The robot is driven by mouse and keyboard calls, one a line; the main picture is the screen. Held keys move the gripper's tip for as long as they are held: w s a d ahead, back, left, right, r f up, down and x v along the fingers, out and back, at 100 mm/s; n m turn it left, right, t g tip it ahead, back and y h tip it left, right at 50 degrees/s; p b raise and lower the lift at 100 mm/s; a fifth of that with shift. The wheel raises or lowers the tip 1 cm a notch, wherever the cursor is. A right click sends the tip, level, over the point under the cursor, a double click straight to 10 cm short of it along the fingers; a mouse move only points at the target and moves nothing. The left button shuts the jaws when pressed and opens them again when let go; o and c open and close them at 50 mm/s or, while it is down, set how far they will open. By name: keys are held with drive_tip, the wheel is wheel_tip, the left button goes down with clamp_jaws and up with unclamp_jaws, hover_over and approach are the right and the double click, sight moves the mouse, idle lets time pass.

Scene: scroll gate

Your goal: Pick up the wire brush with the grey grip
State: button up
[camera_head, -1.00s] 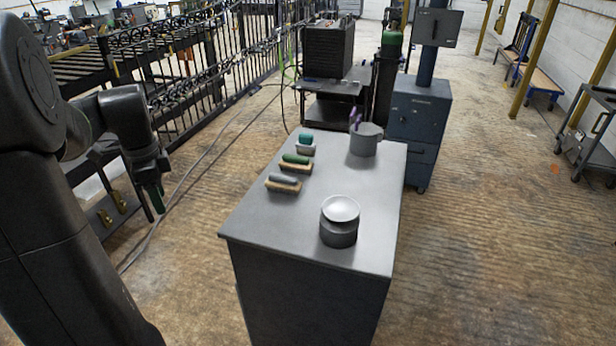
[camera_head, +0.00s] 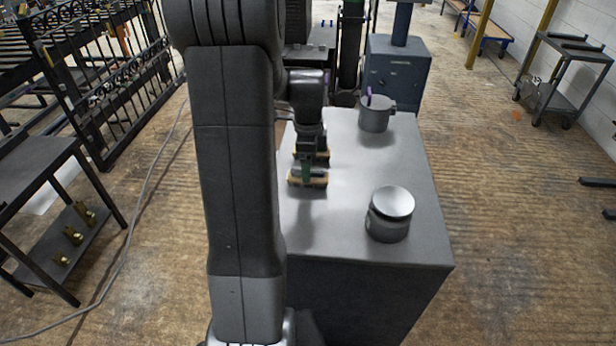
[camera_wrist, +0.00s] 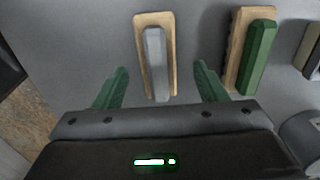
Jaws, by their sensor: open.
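The wire brush with the grey grip (camera_wrist: 156,62) lies on the grey bench top, its grip over a pale wooden block. In the wrist view it lies between the two green fingers of my gripper (camera_wrist: 161,84), which are open and apart from it on both sides. In the head view my gripper (camera_head: 307,168) is above the near end of the brush row and hides most of that brush; part of its wooden block (camera_head: 320,181) shows. A brush with a green grip (camera_wrist: 258,55) lies to the right in the wrist view.
A third brush (camera_wrist: 311,52) is cut off at the wrist view's right edge. On the bench (camera_head: 345,228) stand a round lidded grey container (camera_head: 389,222) and a grey mug-like pot (camera_head: 374,116) holding something purple. The bench's near middle is clear.

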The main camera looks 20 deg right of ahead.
wheel_tip(320, 180, down, 4)
drive_tip(key=shift+s+a+f, duration=0.1)
drive_tip(key=c, duration=1.1)
drive_tip(key=shift+r, duration=5.1)
drive_tip(key=shift+c, duration=0.2)
